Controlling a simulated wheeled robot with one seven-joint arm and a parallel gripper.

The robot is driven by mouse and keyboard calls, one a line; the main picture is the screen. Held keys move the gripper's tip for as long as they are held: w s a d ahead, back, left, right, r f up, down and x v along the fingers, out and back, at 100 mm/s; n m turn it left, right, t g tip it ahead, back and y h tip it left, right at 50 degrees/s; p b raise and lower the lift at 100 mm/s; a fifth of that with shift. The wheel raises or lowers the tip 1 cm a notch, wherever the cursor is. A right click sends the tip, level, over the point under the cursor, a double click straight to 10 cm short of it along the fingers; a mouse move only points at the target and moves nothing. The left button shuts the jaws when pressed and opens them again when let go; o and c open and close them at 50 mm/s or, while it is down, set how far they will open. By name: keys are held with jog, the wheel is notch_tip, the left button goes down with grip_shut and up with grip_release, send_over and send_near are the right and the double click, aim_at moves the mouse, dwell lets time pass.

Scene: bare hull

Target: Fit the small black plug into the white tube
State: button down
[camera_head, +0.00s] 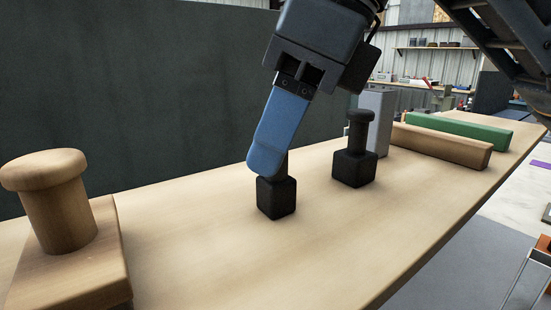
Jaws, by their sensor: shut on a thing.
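My gripper (268,166) reaches down from the top with blue fingers, shut on the knob of a black plug (276,197). The near finger hides most of the knob; the plug's square block shows below, upright and at or just above the tabletop. A second black plug (354,168), with a round knob on a square block, stands to the right. Close behind it stands an upright whitish-grey block-like piece (379,115), probably the white tube. Its lower part is partly hidden, and no opening shows.
A large wooden knobbed piece (62,215) stands at the front left of the wooden table (210,260). A tan bar (440,146) and a green bar (462,130) lie at the far right. A dark wall (110,95) rises behind. The front middle is clear.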

jog(key=shift+r, duration=0.1)
jog(key=shift+r, duration=0.45)
jog(key=b+v, duration=0.1)
jog(key=v, duration=0.2)
jog(key=shift+w+r, duration=0.15)
jog(key=shift+r, duration=0.25)
jog(key=d+r+b, duration=0.1)
jog(key=d+r, duration=0.5)
jog(key=d, duration=0.4)
jog(key=shift+s+d+r, duration=0.2)
jog(key=shift+s+d, duration=0.1)
jog(key=shift+s, duration=0.05)
